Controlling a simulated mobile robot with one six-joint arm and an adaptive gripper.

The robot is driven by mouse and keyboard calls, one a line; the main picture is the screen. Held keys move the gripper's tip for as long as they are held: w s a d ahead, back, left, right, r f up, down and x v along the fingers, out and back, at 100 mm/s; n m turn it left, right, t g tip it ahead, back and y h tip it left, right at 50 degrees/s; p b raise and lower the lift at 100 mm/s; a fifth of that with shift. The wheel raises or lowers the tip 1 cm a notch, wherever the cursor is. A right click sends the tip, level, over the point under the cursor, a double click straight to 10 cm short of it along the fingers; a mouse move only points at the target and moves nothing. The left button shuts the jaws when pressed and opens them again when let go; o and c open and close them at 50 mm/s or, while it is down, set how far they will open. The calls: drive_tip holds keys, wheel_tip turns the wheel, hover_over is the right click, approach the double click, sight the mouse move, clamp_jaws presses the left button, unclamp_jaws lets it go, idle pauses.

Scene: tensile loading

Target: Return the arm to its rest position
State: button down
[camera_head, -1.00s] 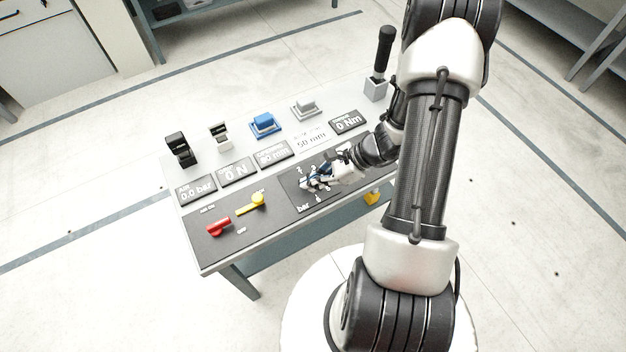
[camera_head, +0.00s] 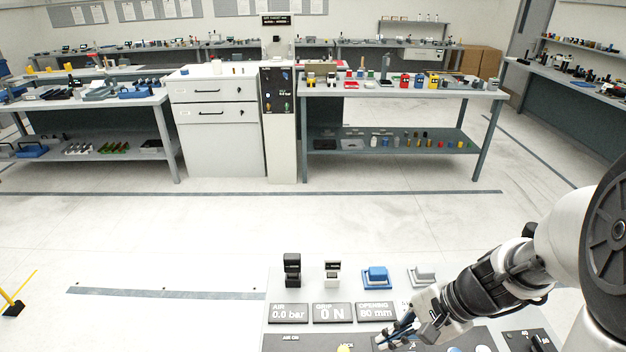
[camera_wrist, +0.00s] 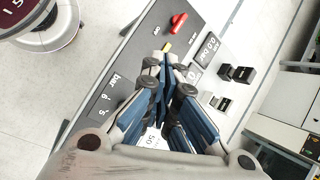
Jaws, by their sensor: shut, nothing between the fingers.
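My gripper (camera_head: 396,334) has blue-padded fingers and is shut and empty. In the head view it is at the lower right, over the control panel (camera_head: 283,342), just below the 80 mm opening display (camera_head: 376,312). My arm comes in from the right edge. In the wrist view my gripper (camera_wrist: 168,62) points along the panel, with the red lever (camera_wrist: 178,22) and a yellow lever (camera_wrist: 166,46) beyond the fingertips. The fingers hide part of the panel. I cannot tell whether they touch it.
A black clamp (camera_head: 292,269), a white clamp (camera_head: 333,272), a blue block (camera_head: 376,277) and a grey block (camera_head: 422,275) stand along the panel's back edge. Open floor lies behind it. A white cabinet (camera_head: 215,140) and a loaded bench (camera_head: 400,90) stand farther back.

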drive_tip(key=s+a+r+n+t+h, duration=0.1)
drive_tip(key=s+r+n+t+h, duration=0.2)
drive_tip(key=s+r+n, duration=0.9)
wheel_tip(320, 180, up, 3)
drive_tip(key=h, duration=0.3)
drive_tip(key=shift+a+f, duration=0.2)
drive_tip(key=shift+s+d, duration=0.1)
